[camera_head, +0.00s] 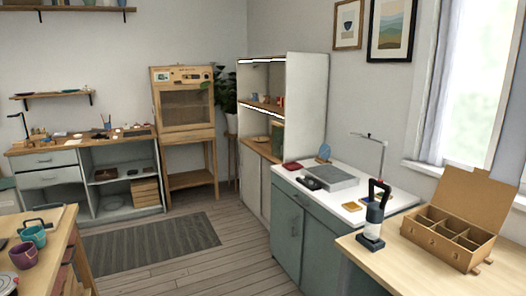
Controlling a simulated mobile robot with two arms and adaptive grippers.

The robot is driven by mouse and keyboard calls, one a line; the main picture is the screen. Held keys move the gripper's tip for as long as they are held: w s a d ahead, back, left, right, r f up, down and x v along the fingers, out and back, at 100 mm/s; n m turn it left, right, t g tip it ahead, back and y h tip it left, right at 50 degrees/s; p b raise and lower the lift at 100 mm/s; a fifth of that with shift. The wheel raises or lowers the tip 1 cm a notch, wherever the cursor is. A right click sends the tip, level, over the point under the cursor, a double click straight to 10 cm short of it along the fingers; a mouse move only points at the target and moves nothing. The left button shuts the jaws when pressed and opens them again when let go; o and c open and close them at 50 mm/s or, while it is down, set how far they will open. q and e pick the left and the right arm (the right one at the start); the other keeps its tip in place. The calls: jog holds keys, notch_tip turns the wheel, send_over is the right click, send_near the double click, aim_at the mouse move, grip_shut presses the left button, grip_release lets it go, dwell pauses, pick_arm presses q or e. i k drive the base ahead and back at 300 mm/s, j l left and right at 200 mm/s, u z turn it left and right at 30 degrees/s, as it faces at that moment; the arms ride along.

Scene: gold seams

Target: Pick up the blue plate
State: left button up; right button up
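A small blue round piece (324,152), which looks like a plate standing on edge, is at the back of the white-topped counter (346,212). It is small in the picture, so I cannot tell its exact shape or what supports it. A small teal dish (24,94) lies on the left wall shelf, and I cannot tell whether it is a plate. Neither of my grippers is in view.
A grey flat device (332,177) and a desk lamp (381,155) stand on the counter. An upright black-handled item (373,222) and an open compartment box (450,232) occupy the right table. Mugs (34,236) stand at lower left. The floor around the striped rug (150,245) is clear.

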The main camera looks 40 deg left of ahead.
aim_at(324, 152)
jog(key=u, duration=0.95)
jog(key=i+l+u, duration=0.1)
jog(key=i+u, duration=0.35)
jog(key=i, duration=0.3)
jog(key=i+j+u, duration=0.15)
jog(key=i+u, duration=0.15)
jog(key=i, duration=0.45)
jog(key=i+u, duration=0.35)
jog(key=i, duration=0.45)
jog(key=i+z, duration=0.4)
jog(key=i+j+z, duration=0.15)
jog(key=i+z, duration=0.2)
jog(key=i+j+z, duration=0.2)
jog(key=z, duration=0.2)
jog(key=i, duration=0.05)
